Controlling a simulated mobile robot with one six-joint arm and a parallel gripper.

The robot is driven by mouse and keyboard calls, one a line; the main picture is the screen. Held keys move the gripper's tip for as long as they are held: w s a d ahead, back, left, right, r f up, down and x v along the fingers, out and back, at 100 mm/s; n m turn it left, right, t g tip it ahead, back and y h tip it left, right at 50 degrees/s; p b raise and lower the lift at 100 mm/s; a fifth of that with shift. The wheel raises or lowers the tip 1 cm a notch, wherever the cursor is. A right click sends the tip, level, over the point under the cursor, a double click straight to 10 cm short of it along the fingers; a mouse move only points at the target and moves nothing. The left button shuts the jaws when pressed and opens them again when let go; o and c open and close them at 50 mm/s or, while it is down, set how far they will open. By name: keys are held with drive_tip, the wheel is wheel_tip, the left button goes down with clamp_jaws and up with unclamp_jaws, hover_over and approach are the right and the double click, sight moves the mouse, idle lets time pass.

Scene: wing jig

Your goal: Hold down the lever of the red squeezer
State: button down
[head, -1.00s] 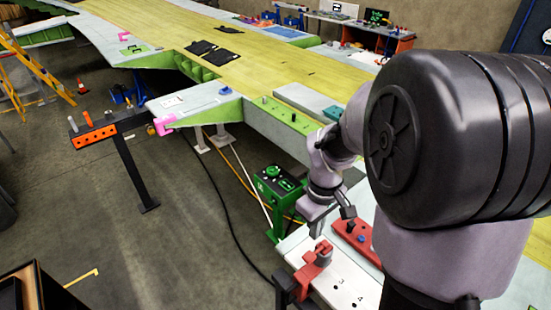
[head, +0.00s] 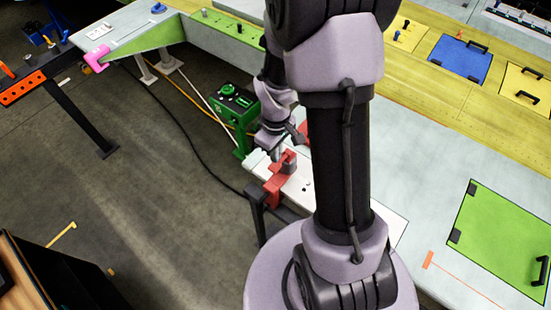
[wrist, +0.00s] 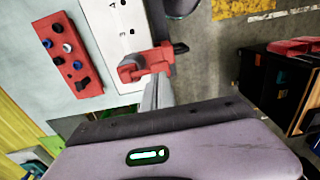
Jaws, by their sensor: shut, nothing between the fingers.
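The red squeezer (head: 275,188) sits at the near edge of the white board (head: 258,166), with a grey part on its top. In the wrist view the squeezer (wrist: 158,60) lies just ahead of my gripper's fingers (wrist: 152,92). My gripper (head: 277,154) is shut and empty, pointing down close by the squeezer in the head view. The fingertips look very near or against its red part; I cannot tell whether they touch. Which part is the lever is not clear. My arm hides part of the board.
A red block with several knobs (wrist: 67,57) lies on the pale surface beside the board. A green box on a stand (head: 235,103) stands behind the board. A dark cabinet (wrist: 275,85) stands at the right in the wrist view. Open floor lies left in the head view.

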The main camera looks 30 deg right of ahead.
sight(275, 165)
drive_tip(key=f, duration=0.2)
drive_tip(key=shift+w+d+f, duration=0.15)
drive_tip(key=shift+w+f, duration=0.15)
drive_tip(key=shift+f, duration=0.1)
drive_tip(key=shift+s+f, duration=0.25)
drive_tip(key=shift+f, duration=0.25)
drive_tip(key=shift+w+f, duration=0.1)
drive_tip(key=shift+w, duration=0.05)
